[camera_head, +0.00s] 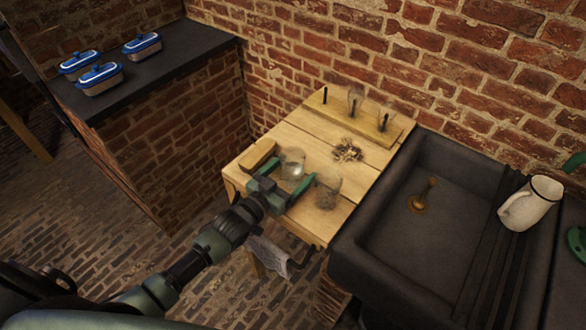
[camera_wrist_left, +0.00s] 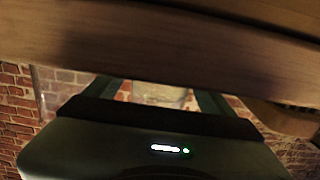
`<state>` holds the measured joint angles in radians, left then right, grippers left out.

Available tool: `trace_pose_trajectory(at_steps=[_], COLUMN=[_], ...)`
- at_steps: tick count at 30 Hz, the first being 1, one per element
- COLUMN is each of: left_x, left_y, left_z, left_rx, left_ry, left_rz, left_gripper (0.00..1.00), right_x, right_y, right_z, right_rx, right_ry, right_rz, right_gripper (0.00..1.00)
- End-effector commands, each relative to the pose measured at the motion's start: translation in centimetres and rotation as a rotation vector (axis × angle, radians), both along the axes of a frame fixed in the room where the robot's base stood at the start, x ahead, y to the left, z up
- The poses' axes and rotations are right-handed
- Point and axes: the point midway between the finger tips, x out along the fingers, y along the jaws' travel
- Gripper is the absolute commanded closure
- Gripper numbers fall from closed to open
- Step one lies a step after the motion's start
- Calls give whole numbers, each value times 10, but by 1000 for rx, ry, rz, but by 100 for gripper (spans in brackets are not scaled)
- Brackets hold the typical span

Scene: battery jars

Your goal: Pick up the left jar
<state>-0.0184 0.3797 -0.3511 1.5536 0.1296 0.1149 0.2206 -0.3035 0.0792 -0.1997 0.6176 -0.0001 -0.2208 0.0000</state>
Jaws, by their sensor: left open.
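The left jar (camera_head: 293,163) is clear glass and stands upright on the wooden table, beside a small wooden block. The right jar (camera_head: 328,190), also glass, stands nearer the table's front right. My left gripper (camera_head: 292,176) reaches in from the front with its green fingers open. The left jar is at the fingertips, roughly between them; I cannot tell whether they touch it. In the left wrist view, a pale form that looks like the jar (camera_wrist_left: 160,94) shows between the spread fingers.
The wooden table (camera_head: 319,220) also holds a wooden block (camera_head: 258,155), a pile of small bits (camera_head: 347,150) and a rack with rods (camera_head: 350,118). A dark sink (camera_head: 395,235) and white pitcher (camera_head: 530,204) are at right. Blue-lidded containers (camera_head: 100,78) stand on the left counter.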

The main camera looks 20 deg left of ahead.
Motion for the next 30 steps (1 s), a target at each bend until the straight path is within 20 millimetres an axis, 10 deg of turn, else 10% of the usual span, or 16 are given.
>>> trace_pose_trajectory(at_steps=[5,14,30], left_x=[0,0,0], left_y=[0,0,0], left_z=[-1,-1,9], left_rx=[0,0,-1], left_ry=[1,1,-2], left_rz=[0,0,0], left_gripper=[16,95,95], right_x=[6,6,5], right_y=[1,1,1], right_z=[0,0,0], right_rx=[2,2,2], right_ry=[-8,-9,-8], right_rz=[0,0,0], right_gripper=[100,100,100])
